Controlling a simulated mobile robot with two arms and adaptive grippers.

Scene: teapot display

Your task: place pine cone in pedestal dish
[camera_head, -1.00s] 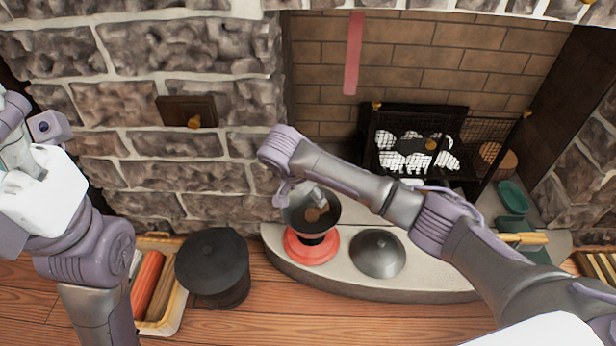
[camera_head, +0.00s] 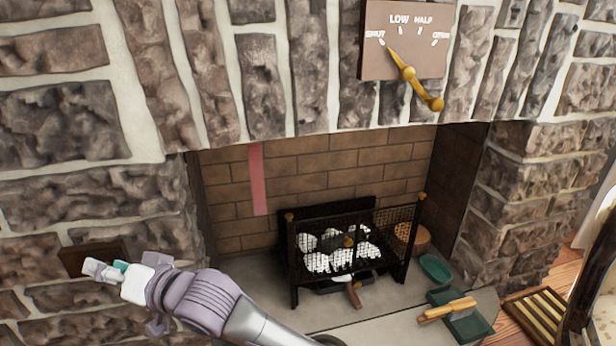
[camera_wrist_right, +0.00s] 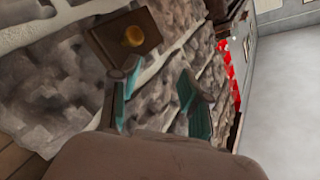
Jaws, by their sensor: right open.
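My right gripper (camera_head: 105,269) is at the lower left of the head view, in front of the stone wall beside a small dark wooden plate. In the right wrist view, its two teal-padded fingers (camera_wrist_right: 160,98) are spread apart with nothing visible between them. No pine cone can be made out in either view now. The pedestal dish is out of view too. My left gripper is not in view.
The wooden plate with a brass knob (camera_wrist_right: 133,36) is on the wall near my right fingers. The fireplace holds a black mesh grate (camera_head: 350,255). A brush (camera_head: 447,310) and green trays lie right on the hearth. A dial plate (camera_head: 408,40) is above.

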